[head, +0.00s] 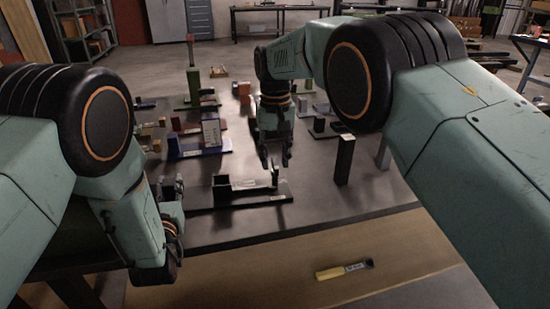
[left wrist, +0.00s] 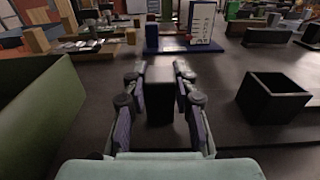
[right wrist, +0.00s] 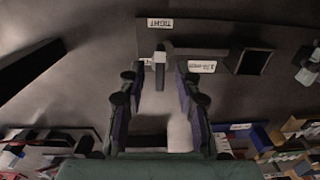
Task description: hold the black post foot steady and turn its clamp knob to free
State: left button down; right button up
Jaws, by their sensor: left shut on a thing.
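The black post foot shows in the head view as a flat plate (head: 262,198) with a square socket block (head: 221,190). The right wrist view shows its open socket (right wrist: 252,62), a grey clamp knob (right wrist: 160,64) and a label reading TIGHT (right wrist: 160,23). My right gripper (head: 275,164) points down at the plate's right part. Its fingers (right wrist: 157,75) are apart, with the knob between or just beyond their tips; contact is unclear. My left gripper (left wrist: 160,70) is shut on a dark upright block (left wrist: 188,97), left of the open socket (left wrist: 273,92). Whether block and foot join is hidden.
A dark upright post (head: 344,160) stands right of the foot. A blue-based fixture (head: 200,149) and several other parts stand behind. A green wall (left wrist: 38,110) is close left of my left gripper. A yellow-handled tool (head: 344,269) lies at the front.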

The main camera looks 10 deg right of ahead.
jog(key=shift+f, duration=0.3)
jog(key=shift+c, duration=0.4)
grip_shut()
